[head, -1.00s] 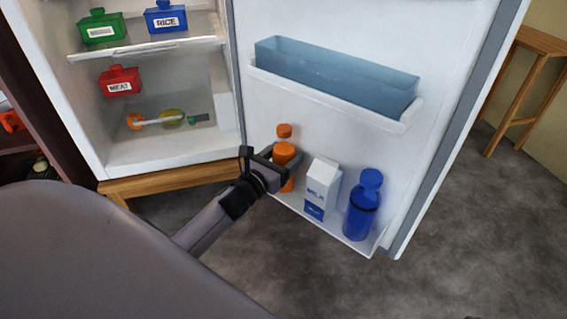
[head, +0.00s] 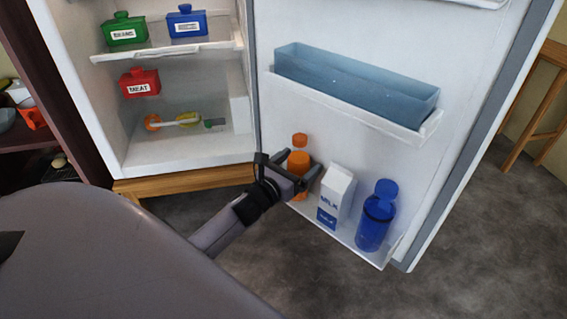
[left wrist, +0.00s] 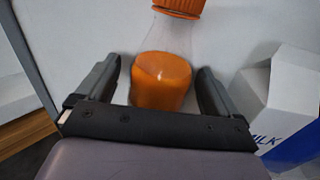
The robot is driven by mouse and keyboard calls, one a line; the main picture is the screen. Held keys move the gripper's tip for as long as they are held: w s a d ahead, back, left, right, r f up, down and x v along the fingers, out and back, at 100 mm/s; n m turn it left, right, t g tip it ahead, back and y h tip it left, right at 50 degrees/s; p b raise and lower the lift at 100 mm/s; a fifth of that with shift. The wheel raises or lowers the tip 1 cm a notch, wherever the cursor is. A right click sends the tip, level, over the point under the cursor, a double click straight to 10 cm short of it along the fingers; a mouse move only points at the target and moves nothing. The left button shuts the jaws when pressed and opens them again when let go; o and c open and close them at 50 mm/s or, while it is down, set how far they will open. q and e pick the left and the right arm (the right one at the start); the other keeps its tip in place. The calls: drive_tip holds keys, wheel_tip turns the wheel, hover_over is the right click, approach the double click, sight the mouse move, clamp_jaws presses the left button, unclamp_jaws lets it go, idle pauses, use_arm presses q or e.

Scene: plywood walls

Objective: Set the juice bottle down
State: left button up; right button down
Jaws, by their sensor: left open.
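The juice bottle (head: 299,160), clear with an orange cap and orange juice, stands on the lower shelf (head: 338,236) of the open fridge door. In the left wrist view the bottle (left wrist: 163,80) is between the fingers of my left gripper (left wrist: 157,88), with gaps visible on both sides. The left gripper (head: 290,170) is open around the bottle in the head view and hides part of it. My right gripper is not in view.
A milk carton (head: 336,197) and a blue bottle (head: 376,216) stand to the right on the same door shelf. A blue bin (head: 355,88) is above. Green (head: 125,31), blue (head: 187,23) and red (head: 140,84) containers sit inside the fridge.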

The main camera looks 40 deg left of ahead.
use_arm(q)
drive_tip(key=s+p, duration=0.2)
drive_tip(key=s, duration=1)
drive_tip(key=shift+a, duration=0.15)
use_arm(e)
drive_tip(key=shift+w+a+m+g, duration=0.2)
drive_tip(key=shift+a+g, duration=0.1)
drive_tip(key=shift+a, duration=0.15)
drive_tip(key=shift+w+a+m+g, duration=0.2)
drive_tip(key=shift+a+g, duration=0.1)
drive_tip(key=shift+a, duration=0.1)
use_arm(q)
drive_tip(key=s+d+r+n+g+h, duration=0.1)
drive_tip(key=s+d+r+n+h, duration=0.1)
drive_tip(key=d+n, duration=0.6)
drive_tip(key=s+d+r+n+g+h, duration=0.2)
drive_tip(key=s+d+n, duration=0.2)
drive_tip(key=d+n, duration=0.4)
drive_tip(key=s+d+r+n+g+h, duration=0.2)
drive_tip(key=d+n, duration=0.6)
drive_tip(key=n, duration=0.9)
drive_tip(key=shift+s+d+r+h, duration=0.25)
drive_tip(key=shift+s+r, duration=0.2)
drive_tip(key=shift+s, duration=0.25)
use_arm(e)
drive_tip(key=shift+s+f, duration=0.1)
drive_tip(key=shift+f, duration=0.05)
